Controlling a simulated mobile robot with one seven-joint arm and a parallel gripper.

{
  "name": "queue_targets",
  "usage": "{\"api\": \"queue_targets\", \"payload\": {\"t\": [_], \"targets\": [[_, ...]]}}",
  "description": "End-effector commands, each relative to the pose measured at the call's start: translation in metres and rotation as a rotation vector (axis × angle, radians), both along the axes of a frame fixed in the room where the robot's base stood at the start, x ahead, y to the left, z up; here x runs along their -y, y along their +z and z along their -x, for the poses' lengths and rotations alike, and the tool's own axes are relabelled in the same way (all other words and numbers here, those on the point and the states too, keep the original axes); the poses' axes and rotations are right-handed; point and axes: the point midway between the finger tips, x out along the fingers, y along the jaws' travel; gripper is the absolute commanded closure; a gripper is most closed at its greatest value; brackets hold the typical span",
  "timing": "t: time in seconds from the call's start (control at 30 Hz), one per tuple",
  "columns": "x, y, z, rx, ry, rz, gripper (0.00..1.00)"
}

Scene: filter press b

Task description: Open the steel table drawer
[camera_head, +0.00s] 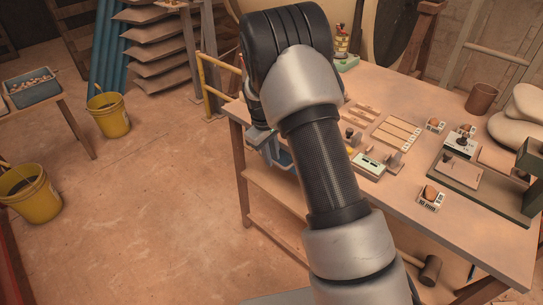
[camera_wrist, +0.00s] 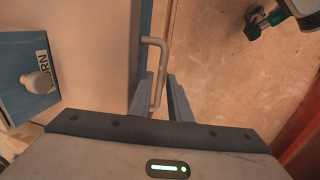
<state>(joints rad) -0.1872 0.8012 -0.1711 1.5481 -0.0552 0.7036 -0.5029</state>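My gripper (camera_wrist: 165,90) has one blue-grey finger on each side of the bar, with a visible gap on the right side. It looks open around the handle; I cannot tell whether the left finger touches it. In the head view my gripper (camera_head: 270,143) is at the table's left edge, partly hidden by my arm. The drawer front is hidden there, so how far it is out cannot be told.
The wooden table (camera_head: 465,218) carries tiles, small labelled blocks and a brown cup (camera_head: 481,98). A lower shelf (camera_head: 275,205) runs beneath. Yellow buckets (camera_head: 108,112) and a yellow rail (camera_head: 218,78) stand to the left. The floor (camera_head: 160,200) left of the table is clear.

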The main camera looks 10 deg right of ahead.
Motion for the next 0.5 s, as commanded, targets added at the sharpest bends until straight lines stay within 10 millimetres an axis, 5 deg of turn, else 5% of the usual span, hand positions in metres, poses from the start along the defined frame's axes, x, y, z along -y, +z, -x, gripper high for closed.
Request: {"api": "queue_targets", "payload": {"t": [0.07,0.17,0.5], "targets": [[-0.0001,0.0001,0.0001,0.000,0.000,0.000,0.85],[-0.0001,0.0002,0.0001,0.000,0.000,0.000,1.00],[-0.0028,0.0005,0.0020,0.000,0.001,0.000,1.00]]}}
